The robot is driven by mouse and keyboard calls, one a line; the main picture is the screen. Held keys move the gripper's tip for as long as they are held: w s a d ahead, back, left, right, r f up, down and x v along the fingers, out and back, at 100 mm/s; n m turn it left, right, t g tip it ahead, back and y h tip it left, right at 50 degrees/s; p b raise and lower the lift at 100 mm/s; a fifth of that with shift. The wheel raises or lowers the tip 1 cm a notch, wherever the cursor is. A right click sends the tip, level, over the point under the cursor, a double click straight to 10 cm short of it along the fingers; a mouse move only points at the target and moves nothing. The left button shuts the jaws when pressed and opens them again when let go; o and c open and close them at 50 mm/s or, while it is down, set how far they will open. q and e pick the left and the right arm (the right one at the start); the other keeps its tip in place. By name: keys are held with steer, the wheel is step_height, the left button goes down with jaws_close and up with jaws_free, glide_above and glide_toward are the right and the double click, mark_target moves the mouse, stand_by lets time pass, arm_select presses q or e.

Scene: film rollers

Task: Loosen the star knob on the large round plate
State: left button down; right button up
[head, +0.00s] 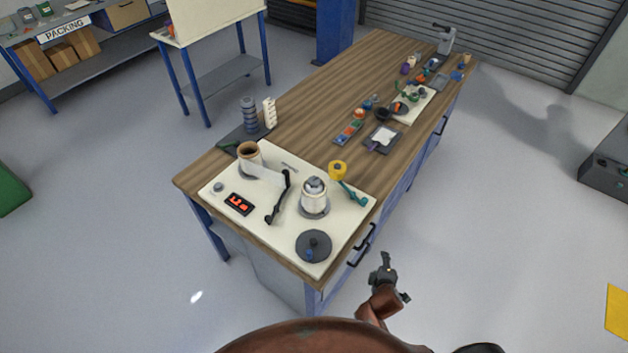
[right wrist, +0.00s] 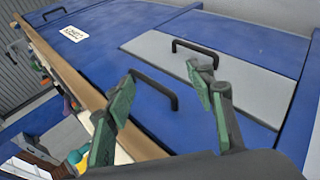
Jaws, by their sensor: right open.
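A dark round plate (head: 314,246) lies on the near right corner of the cream panel (head: 330,262). A small blue knob (head: 309,253) sits on it; its star shape is too small to make out. My right gripper (head: 385,263) is open and empty, off the bench's near right side, apart from the plate. In the right wrist view its two green-padded fingers (right wrist: 165,76) are spread before the blue cabinet front, with nothing between them. The plate is not clearly seen there. My left gripper is not in view.
Black handles (head: 358,247) stick out from the bench side.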

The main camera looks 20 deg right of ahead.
steer(key=w+r+n+t+h, duration=0.1)
steer(key=w+r+n+t, duration=0.25)
steer(key=w+r, duration=0.4)
steer(key=n+t+y, duration=0.4)
steer(key=n+t, duration=0.2)
steer(key=n, duration=1.5)
glide_toward(316, 187)
steer(key=w, duration=0.4)
steer(key=shift+w+d+r+p, duration=0.2)
steer(key=shift+w+d+p, duration=0.1)
steer(key=shift+w+d, duration=0.05)
steer(key=shift+w+a+y, duration=0.15)
steer(key=shift+w+y, duration=0.2)
steer(key=shift+y, duration=0.05)
steer(key=w, duration=0.7)
steer(key=shift+b, duration=0.3)
